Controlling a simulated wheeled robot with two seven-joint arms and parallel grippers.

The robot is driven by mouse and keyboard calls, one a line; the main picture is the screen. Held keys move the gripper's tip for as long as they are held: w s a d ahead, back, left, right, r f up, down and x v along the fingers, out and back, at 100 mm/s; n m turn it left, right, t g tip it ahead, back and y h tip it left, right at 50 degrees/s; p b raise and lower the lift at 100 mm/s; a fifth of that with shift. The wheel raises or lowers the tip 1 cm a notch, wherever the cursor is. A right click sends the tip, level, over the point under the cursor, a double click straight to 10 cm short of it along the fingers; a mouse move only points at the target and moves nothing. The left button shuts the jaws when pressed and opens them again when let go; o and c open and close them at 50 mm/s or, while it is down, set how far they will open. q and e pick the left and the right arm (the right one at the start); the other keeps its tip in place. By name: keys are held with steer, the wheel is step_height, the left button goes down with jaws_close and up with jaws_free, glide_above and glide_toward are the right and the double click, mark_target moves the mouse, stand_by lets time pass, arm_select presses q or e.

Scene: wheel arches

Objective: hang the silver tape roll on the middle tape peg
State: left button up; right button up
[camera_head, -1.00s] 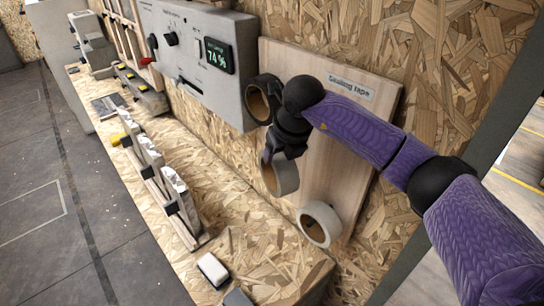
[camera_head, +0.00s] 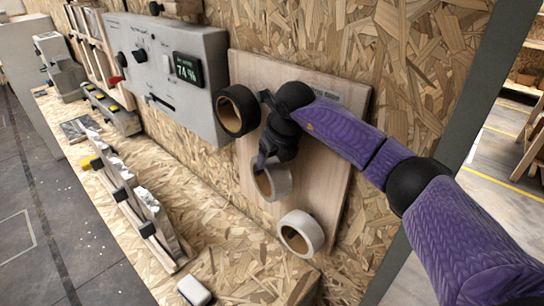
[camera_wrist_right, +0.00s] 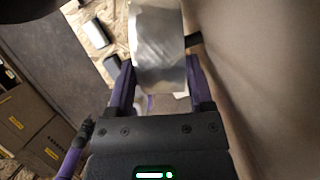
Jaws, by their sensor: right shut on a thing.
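The silver tape roll (camera_head: 272,181) is held in front of the pale wooden tape board (camera_head: 318,165), between a black roll above and a white roll below. My right gripper (camera_head: 264,160) is shut on its upper rim from above. In the wrist view the silver roll (camera_wrist_right: 158,45) sits between the two fingers of my right gripper (camera_wrist_right: 160,78). A short dark stub (camera_wrist_right: 194,40), likely the middle tape peg, shows between the roll and the board there. I cannot tell whether it passes through the roll's hole.
The black tape roll (camera_head: 237,110) hangs close to the left of my right wrist. The white tape roll (camera_head: 301,233) hangs just below the silver one. A grey control box (camera_head: 165,75) is left of the board.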

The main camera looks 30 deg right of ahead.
stand_by(0.3)
steer(key=o, duration=1.3)
steer(key=shift+c, duration=0.2)
